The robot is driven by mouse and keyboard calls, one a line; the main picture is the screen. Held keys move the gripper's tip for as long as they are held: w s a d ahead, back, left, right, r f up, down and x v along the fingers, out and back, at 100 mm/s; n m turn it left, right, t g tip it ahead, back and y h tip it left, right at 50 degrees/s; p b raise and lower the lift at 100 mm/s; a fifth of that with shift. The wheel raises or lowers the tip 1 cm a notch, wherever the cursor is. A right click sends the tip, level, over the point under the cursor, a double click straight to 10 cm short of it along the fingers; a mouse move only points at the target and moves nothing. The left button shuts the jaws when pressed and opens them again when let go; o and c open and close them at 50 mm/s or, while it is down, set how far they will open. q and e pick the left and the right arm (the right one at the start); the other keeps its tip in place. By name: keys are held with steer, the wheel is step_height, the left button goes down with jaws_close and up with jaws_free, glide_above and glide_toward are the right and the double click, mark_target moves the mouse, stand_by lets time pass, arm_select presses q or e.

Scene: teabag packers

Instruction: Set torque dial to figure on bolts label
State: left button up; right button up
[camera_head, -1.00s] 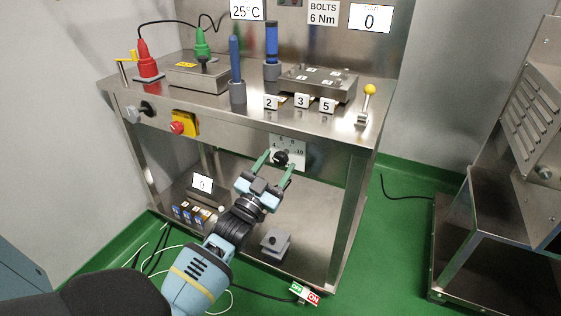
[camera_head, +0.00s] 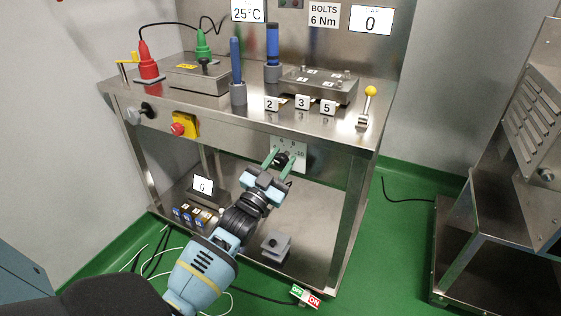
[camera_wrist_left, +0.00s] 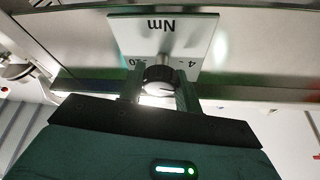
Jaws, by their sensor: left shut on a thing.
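The torque dial is a black knob (camera_head: 281,159) on a white scale plate (camera_head: 301,158) under the table's front edge. In the left wrist view the knob (camera_wrist_left: 158,76) sits between the fingers, in front of the plate (camera_wrist_left: 150,42) marked "Nm", which appears upside down. My left gripper (camera_head: 282,161) is shut on the knob, one green finger on each side. The knob's pointer setting is too small or hidden to read. The bolts label (camera_head: 323,15) on the back panel reads "BOLTS 6 Nm". My right gripper is not in view.
The steel table (camera_head: 205,117) carries a yellow-knobbed lever (camera_head: 368,101), number tags and tool holders. A red button on a yellow box (camera_head: 184,124) is left of the dial. A grey block (camera_head: 275,246) sits on the lower shelf.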

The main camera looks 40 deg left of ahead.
arm_select(q)
steer(key=shift+m, duration=0.3)
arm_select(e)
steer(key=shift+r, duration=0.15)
arm_select(q)
steer(key=m+h+p, duration=0.2)
steer(key=m, duration=0.1)
steer(key=shift+r, duration=0.1)
steer(key=m+h+p, duration=0.1)
steer(key=m, duration=0.1)
steer(key=shift+m+g, duration=0.3)
steer(key=shift+m, duration=0.1)
steer(key=m+h+p, duration=0.1)
steer(key=m, duration=0.2)
steer(key=shift+g, duration=0.4)
steer(key=shift+m+g+h+p, duration=0.45)
steer(key=shift+m+p, duration=0.35)
steer(key=shift+m, duration=0.3)
steer(key=shift+m+p, duration=0.3)
steer(key=shift+m, duration=0.2)
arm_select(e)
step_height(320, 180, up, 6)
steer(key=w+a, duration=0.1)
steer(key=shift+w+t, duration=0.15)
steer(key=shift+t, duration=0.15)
arm_select(q)
steer(key=shift+f, duration=0.2)
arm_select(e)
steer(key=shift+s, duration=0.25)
